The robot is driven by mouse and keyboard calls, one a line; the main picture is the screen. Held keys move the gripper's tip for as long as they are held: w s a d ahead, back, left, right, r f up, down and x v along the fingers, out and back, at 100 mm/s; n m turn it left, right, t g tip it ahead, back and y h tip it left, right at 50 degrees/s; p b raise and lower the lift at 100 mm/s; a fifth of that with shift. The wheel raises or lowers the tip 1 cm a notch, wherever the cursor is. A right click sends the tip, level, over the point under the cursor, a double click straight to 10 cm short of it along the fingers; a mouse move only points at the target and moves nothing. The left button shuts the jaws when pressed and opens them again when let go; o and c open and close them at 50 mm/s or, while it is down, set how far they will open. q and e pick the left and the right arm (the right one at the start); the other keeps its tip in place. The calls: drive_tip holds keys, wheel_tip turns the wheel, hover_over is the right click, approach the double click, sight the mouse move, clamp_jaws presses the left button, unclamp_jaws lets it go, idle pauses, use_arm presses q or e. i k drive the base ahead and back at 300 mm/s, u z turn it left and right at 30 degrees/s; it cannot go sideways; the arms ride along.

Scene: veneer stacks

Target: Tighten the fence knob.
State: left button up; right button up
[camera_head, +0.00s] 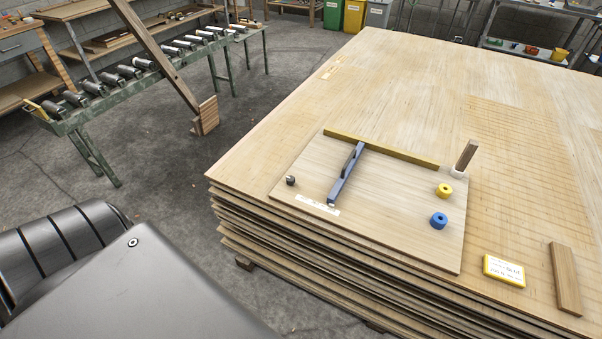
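A flat wooden board (390,215) lies on top of a large veneer stack. A yellowish strip (380,148) runs along the board's back edge. A blue-grey metal bar with a raised handle-like part (344,178) stands out from that strip toward the front. A small dark knob (291,180) sits near the board's left corner. A yellow round knob-like piece (444,190) and a blue one (438,221) sit at the right. I cannot tell which is the fence knob or how tight any is. Neither gripper is in view.
A wooden block in a white holder (465,158) stands behind the board's right end. A yellow-edged label card (504,271) and a brown wooden block (566,279) lie at the right.

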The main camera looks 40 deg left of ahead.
sight(291, 179)
drive_tip(key=i, duration=0.45)
drive_tip(key=u, duration=2.7)
